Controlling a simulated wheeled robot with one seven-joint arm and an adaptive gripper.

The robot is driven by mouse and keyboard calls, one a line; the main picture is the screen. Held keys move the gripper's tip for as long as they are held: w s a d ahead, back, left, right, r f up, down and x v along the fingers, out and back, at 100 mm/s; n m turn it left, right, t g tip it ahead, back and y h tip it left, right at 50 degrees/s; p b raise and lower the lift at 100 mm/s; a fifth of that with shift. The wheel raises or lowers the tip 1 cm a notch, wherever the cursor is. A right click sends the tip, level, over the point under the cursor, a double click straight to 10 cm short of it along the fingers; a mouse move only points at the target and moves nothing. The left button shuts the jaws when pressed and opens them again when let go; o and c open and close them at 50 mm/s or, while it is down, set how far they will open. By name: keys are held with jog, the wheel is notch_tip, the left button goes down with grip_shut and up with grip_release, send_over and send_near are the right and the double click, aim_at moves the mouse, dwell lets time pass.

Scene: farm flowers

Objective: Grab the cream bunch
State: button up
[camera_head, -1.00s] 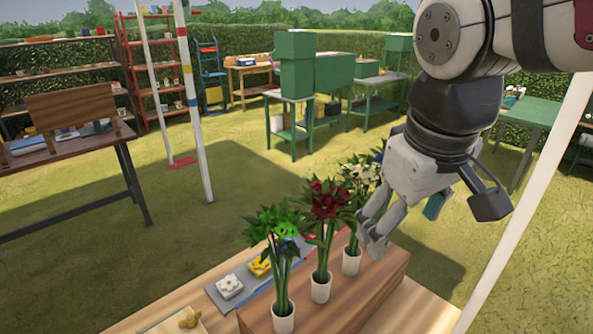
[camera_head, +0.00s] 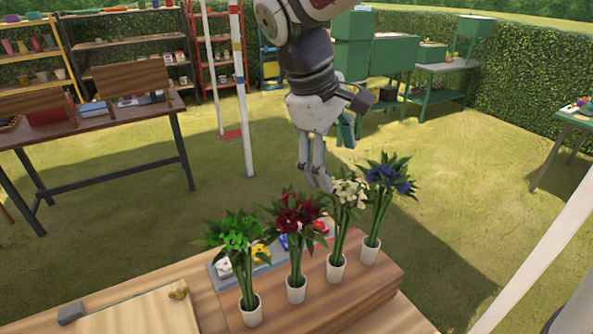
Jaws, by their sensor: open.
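The cream bunch (camera_head: 347,193) has pale flowers and long green stems. It stands upright in a small white pot (camera_head: 336,267), third from the left in a row on a raised wooden block. My gripper (camera_head: 316,187) points down, open, just left of the cream flowers and above the gap between them and the red bunch (camera_head: 297,214). In this view its fingertips end near the height of the cream flowers. I cannot tell how far apart in depth they are. No flowers show between the fingers.
A green bunch (camera_head: 238,236) stands at the left of the row and a blue bunch (camera_head: 388,178) at the right, close to the cream one. A grey tray (camera_head: 217,274) with small items lies behind the pots. A pale board (camera_head: 140,315) lies at front left.

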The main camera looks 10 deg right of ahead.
aim_at(343, 187)
jog(key=x, duration=0.6)
jog(key=shift+p+x, duration=0.6)
jog(key=shift+x, duration=2.05)
jog(key=shift+c, duration=0.5)
jog(key=c, duration=1.6)
